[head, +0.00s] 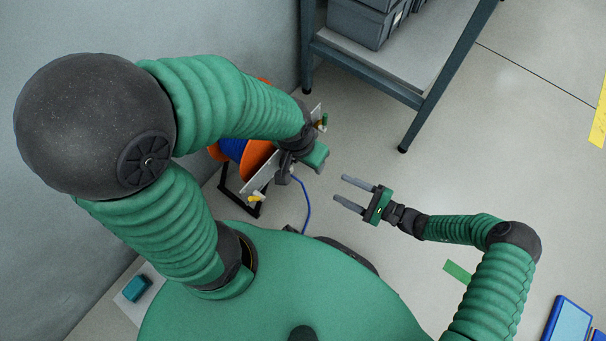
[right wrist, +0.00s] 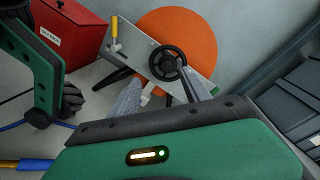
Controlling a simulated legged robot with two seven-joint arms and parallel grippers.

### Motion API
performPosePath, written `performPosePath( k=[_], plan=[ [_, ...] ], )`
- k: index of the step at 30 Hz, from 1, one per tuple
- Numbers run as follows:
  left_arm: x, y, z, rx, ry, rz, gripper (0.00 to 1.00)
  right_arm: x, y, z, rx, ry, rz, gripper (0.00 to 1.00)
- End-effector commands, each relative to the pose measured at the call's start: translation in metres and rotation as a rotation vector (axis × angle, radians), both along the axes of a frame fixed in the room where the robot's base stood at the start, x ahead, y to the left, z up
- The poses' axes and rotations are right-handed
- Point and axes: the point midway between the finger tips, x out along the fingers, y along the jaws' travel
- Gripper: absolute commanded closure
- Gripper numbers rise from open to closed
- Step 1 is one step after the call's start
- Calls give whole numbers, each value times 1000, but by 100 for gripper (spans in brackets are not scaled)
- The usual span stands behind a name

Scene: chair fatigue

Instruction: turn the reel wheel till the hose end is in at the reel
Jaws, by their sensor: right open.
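The reel has an orange drum (head: 261,158) with blue hose on it and a light metal front plate, partly hidden by my left arm in the head view. In the right wrist view the black reel wheel (right wrist: 167,63) sits on the front plate (right wrist: 203,88), before the orange disc (right wrist: 190,30). A blue hose (head: 307,205) runs down from the reel onto the floor. A blue piece with a yellow end (right wrist: 30,165) lies at lower left; I cannot tell whether it is the hose end. My right gripper (head: 340,188) is open and empty, apart from the reel. My left gripper (head: 315,157) is at the reel front, fingers hidden.
A yellow-handled lever (right wrist: 115,33) stands on the plate. A red box (right wrist: 70,30) is left of the reel in the right wrist view. A metal shelf (head: 365,68) with grey crates (head: 358,22) stands behind. Open floor (head: 480,150) lies to the right.

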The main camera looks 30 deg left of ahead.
Motion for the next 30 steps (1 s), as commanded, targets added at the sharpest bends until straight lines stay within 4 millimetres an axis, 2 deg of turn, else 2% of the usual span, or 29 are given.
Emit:
performPosePath(
  k=[1, 4, 8, 11, 24, 30],
  plan=[
    [0, 0, -23, 0, -1, 0, 45, 5, 3, -30, 43, 14, -52, 45],
    [1, 0, -28, 0, -2, 0, 45, 13, 6, -40, 91, 22, -118, 45],
    [1, 0, -31, 0, -3, 0, 45, 16, 18, -39, 100, 24, -129, 45],
    [1, 0, -40, 0, -3, 0, 45, 16, 39, -41, 98, 25, -126, 45],
    [1, 0, -90, 0, -2, 0, 45, 23, 149, -43, 96, 25, -123, 45],
    [1, 0, -99, 0, -2, 0, 45, 27, 172, -39, 95, 26, -126, 45]
  ],
)
